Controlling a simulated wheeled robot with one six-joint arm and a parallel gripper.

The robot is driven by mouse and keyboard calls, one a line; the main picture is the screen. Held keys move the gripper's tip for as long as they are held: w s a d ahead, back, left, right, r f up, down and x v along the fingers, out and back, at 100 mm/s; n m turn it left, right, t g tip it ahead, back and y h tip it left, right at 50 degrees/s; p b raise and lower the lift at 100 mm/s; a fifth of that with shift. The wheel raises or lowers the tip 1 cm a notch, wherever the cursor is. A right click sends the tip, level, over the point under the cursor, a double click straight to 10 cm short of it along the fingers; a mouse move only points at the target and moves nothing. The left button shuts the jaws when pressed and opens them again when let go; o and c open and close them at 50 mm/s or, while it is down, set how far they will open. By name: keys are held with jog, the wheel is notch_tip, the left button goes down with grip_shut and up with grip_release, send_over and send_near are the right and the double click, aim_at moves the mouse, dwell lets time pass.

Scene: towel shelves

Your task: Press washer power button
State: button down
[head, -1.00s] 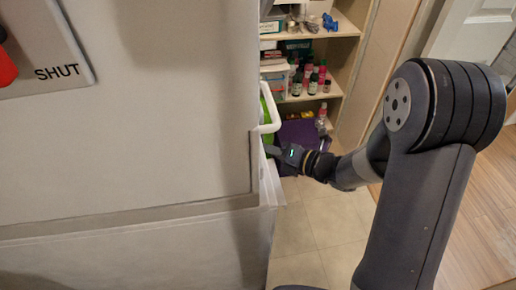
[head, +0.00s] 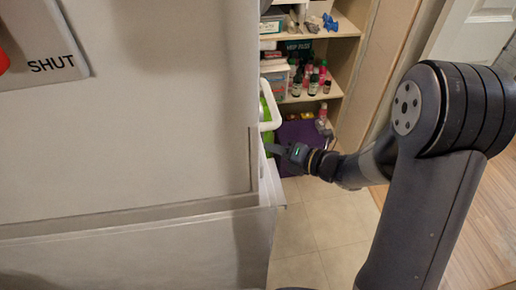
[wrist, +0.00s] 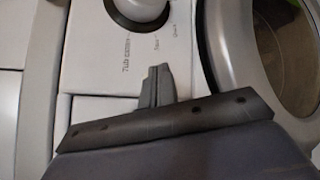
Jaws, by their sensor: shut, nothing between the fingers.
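In the wrist view, the washer's pale front panel (wrist: 95,60) fills the middle, with a round dial (wrist: 137,12) at the top and small printed words below it. The grey rim of the round door (wrist: 225,70) is at the right. My gripper (wrist: 160,72) is shut and empty, with its fingertips over the panel below the dial. I cannot tell whether they touch it. No power button can be made out; part of the panel is hidden behind the fingers. In the head view, my gripper (head: 272,149) is beside the edge of a large pale wall that hides most of the washer.
In the head view, a shelf (head: 345,28) with several bottles (head: 311,82) stands behind my gripper. A green item with a white handle (head: 274,112) and a purple item (head: 296,131) are near it. Tiled floor (head: 320,225) below is clear.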

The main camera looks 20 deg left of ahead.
jog(key=d, duration=0.1)
jog(key=w+d, duration=0.1)
jog(key=d, duration=0.1)
jog(key=w+d, duration=0.1)
jog(key=shift+w+d+b, duration=0.1)
jog(key=shift+d+b, duration=0.15)
jog(key=shift+b, duration=0.1)
jog(key=shift+a, duration=0.1)
dwell(0.4)
jog(key=p, duration=0.1)
jog(key=a+p, duration=0.1)
jog(key=p, duration=0.1)
jog(key=shift+s+a+r, duration=0.1)
jog(key=shift+s+r, duration=0.2)
jog(key=shift+a+p, duration=0.1)
jog(key=shift+p, duration=0.85)
